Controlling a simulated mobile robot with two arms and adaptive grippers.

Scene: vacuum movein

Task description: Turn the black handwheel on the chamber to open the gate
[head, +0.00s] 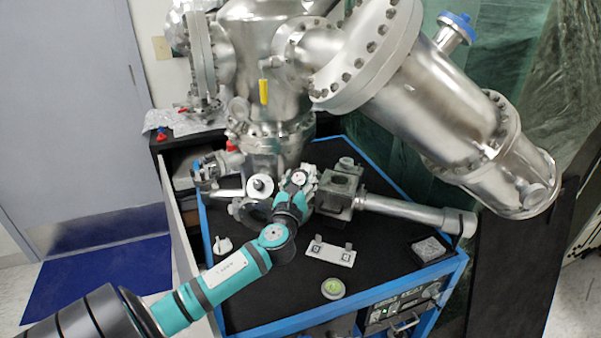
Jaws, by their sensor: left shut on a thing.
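The steel chamber (268,140) rises at the top middle, its lower flange above a black table top. My left arm comes in from the lower left. My left gripper (303,178) is at the front of the chamber's lower part, beside a metal block with a square opening (340,187). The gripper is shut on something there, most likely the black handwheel. Its fingers and body hide the thing held, so the handwheel's rim and angle cannot be made out. My right gripper is not in view.
A round fitting with a dark centre (260,186) sits just left of the gripper. A steel tube (405,210) runs right from the block. A white plate (330,252), a green-topped disc (333,288) and a small square piece (429,249) lie on the table. A large slanted cylinder (430,95) overhangs the right.

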